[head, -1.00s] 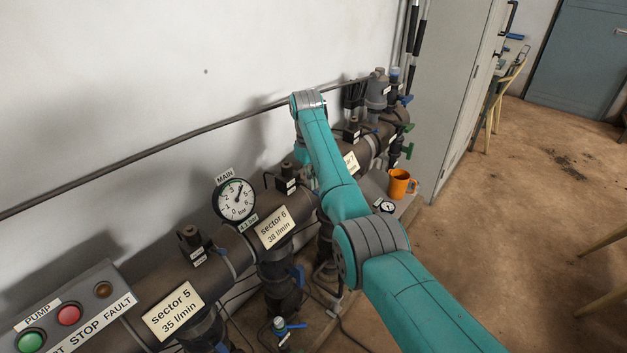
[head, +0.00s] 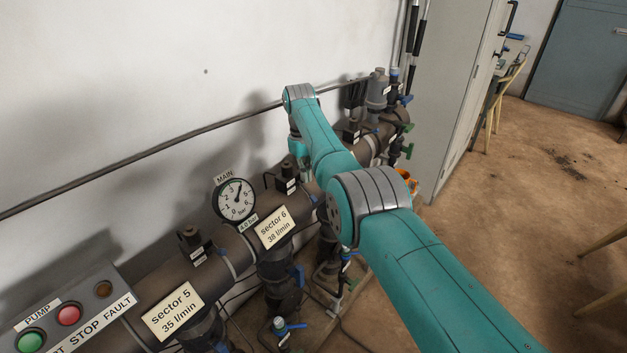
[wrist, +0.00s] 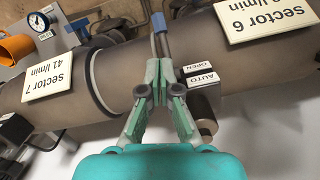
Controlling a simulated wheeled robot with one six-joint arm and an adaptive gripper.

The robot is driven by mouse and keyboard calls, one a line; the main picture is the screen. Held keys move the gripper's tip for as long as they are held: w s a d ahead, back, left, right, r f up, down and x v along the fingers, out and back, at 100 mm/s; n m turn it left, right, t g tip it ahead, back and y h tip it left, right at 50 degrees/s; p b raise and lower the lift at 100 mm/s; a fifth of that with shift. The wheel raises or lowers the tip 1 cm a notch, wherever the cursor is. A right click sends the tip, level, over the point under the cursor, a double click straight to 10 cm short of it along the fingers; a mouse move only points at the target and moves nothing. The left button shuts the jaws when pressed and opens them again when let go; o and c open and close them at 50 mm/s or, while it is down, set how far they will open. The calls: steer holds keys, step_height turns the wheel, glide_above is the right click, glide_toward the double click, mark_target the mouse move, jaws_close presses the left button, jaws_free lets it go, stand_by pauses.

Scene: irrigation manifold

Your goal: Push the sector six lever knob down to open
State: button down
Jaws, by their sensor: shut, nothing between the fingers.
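The sector 6 lever shows in the wrist view as a thin grey rod with a blue knob (wrist: 158,22) at its end, crossing the dark pipe. A small valve box with an AUTO / OPEN plate (wrist: 202,78) sits beside it. My gripper (wrist: 161,66) is shut and empty, its fingertips overlapping the rod in the picture, between knob and box. I cannot tell whether they touch it. The sector 6 sign (head: 274,228) is on the pipe in the head view and at the top right of the wrist view (wrist: 268,14).
The main gauge (head: 235,200) stands behind the pipe. The sector 7 sign (wrist: 48,77) and an orange mug (wrist: 14,48) are left in the wrist view. The pump panel (head: 78,312) is at lower left. A grey cabinet (head: 450,100) stands beyond the pipe's end.

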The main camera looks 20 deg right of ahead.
step_height(320, 180, up, 8)
steer(key=shift+w+a+f, duration=0.15)
steer(key=shift+w+f, duration=0.1)
steer(key=shift+w, duration=0.05)
stand_by(0.4)
stand_by(0.4)
